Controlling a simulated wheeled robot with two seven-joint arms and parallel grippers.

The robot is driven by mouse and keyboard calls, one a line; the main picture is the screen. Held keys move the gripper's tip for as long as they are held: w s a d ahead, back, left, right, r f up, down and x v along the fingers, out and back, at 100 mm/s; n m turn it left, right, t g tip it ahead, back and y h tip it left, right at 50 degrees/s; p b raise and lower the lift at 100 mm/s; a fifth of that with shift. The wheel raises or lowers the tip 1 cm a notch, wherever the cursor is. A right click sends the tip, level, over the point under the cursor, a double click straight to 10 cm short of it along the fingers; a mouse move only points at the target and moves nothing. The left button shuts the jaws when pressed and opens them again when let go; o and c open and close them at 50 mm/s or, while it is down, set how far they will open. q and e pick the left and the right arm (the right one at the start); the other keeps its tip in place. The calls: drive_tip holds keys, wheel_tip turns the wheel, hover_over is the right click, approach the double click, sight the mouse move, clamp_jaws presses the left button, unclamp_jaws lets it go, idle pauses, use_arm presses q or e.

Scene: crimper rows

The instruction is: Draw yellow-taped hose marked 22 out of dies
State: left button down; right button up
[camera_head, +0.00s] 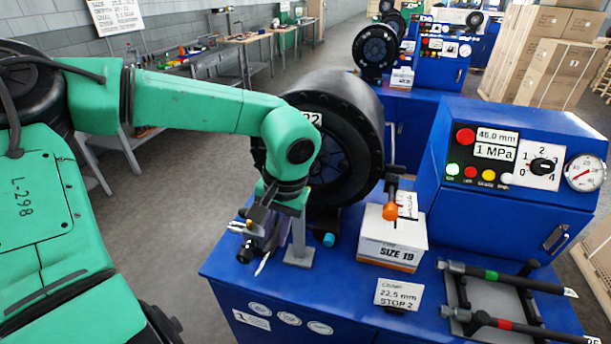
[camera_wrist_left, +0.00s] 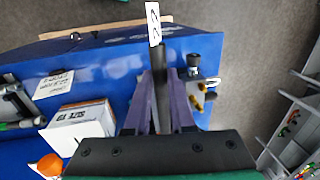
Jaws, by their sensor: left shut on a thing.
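My left gripper (camera_head: 262,235) is low in front of the black round crimper head (camera_head: 365,115), above the blue bench. In the left wrist view its purple fingers (camera_wrist_left: 160,118) are shut on a dark hose (camera_wrist_left: 161,85). A white tag (camera_wrist_left: 154,24) with black marks, too slanted to read surely, shows at the hose's far end. I cannot make out yellow tape on it. My right gripper is out of view.
A SIZE 19 box (camera_head: 392,243) with an orange knob (camera_head: 390,211) above it stands right of the head. A 22.5 mm STOP 2 card (camera_head: 398,294) is in front. A rack (camera_head: 500,300) holds green-taped and red-taped hoses.

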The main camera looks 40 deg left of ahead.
use_arm(q)
drive_tip(key=shift+s+d, duration=0.1)
drive_tip(key=shift+s, duration=0.25)
unclamp_jaws()
idle(0.4)
wheel_tip(320, 180, up, 7)
drive_tip(key=d+p, duration=0.1)
drive_tip(key=p, duration=0.3)
drive_tip(key=shift+w+d+p, duration=0.15)
drive_tip(key=shift+w+p, duration=0.1)
drive_tip(key=shift+p, duration=0.1)
idle(0.4)
